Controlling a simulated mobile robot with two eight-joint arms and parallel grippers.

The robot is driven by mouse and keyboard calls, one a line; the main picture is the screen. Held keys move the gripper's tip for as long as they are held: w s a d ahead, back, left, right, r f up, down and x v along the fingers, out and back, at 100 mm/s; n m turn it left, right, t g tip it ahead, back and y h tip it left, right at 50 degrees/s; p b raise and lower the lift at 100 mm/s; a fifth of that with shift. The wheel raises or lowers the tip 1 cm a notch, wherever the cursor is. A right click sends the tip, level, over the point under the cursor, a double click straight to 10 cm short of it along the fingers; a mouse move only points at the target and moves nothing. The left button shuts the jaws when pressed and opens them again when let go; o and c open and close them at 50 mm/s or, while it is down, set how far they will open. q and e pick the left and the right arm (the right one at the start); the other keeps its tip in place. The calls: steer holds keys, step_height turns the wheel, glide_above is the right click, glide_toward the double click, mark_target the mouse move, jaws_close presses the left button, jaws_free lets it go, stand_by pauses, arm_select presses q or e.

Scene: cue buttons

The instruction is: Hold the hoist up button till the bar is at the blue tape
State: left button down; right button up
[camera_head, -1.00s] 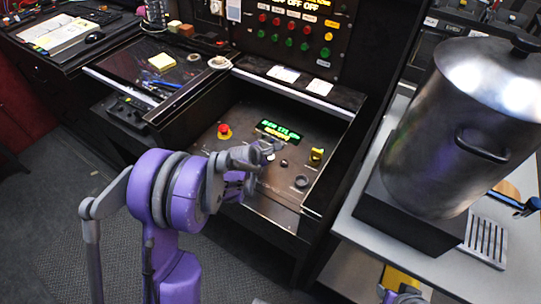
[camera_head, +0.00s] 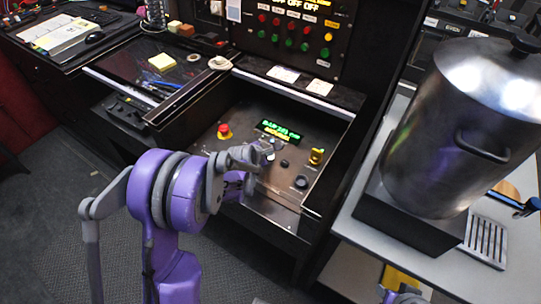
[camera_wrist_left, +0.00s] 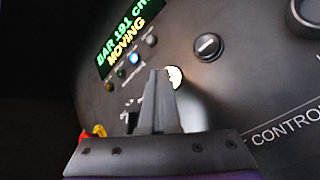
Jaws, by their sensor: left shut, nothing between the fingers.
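My left gripper (camera_head: 266,158) is shut and empty over the sloped control panel (camera_head: 232,151). In the left wrist view its fingertips (camera_wrist_left: 158,76) are at a round white lit button (camera_wrist_left: 175,77) and partly cover it. I cannot tell for sure whether they touch it. The panel's display (camera_wrist_left: 125,38) reads "BAR 191 cm" in green and "MOVING" in yellow; it also shows in the head view (camera_head: 279,131). The bar and the blue tape are not seen in either view. Part of my right gripper (camera_head: 402,294) shows at the bottom edge, its fingers unclear.
A red emergency button on a yellow base (camera_head: 224,131), a yellow switch (camera_head: 316,156) and a black knob (camera_head: 301,182) are on the panel. A black selector (camera_wrist_left: 208,46) is close to the fingers. A large metal pot (camera_head: 455,125) stands to the right.

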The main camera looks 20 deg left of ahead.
arm_select(q)
steer(key=shift+r+p, duration=0.3)
steer(key=shift+r, duration=0.55)
steer(key=shift+r+p, duration=1.5)
steer(key=shift+r, duration=0.95)
